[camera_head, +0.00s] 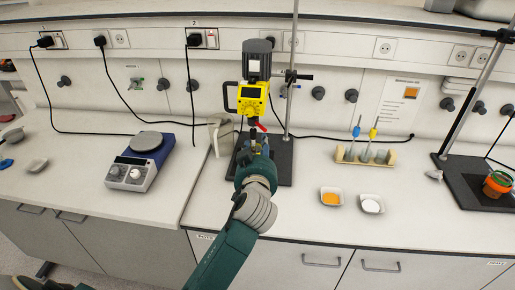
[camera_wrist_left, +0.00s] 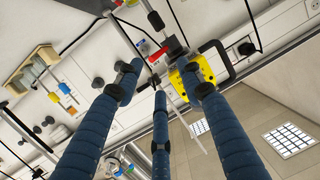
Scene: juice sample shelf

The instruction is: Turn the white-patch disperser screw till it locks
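The disperser (camera_head: 253,95), with a grey motor and yellow control housing, hangs on a stand rod above a black base plate (camera_head: 283,170). In the left wrist view its yellow housing (camera_wrist_left: 191,76) shows behind the fingers. A small red part (camera_head: 262,127) sits just below the housing; red also shows in the left wrist view (camera_wrist_left: 141,47). I cannot tell for sure which part is the white-patch screw. My left gripper (camera_head: 254,143) is just below and in front of the disperser. Its blue fingers (camera_wrist_left: 162,85) are spread, with nothing seen gripped.
A hotplate stirrer (camera_head: 140,162) stands left, with a beaker (camera_head: 219,136) beside the disperser stand. Right of it are a tube rack (camera_head: 365,155) and two small dishes, one with orange powder (camera_head: 331,198) and one with white (camera_head: 371,205). Another black stand (camera_head: 468,184) is far right.

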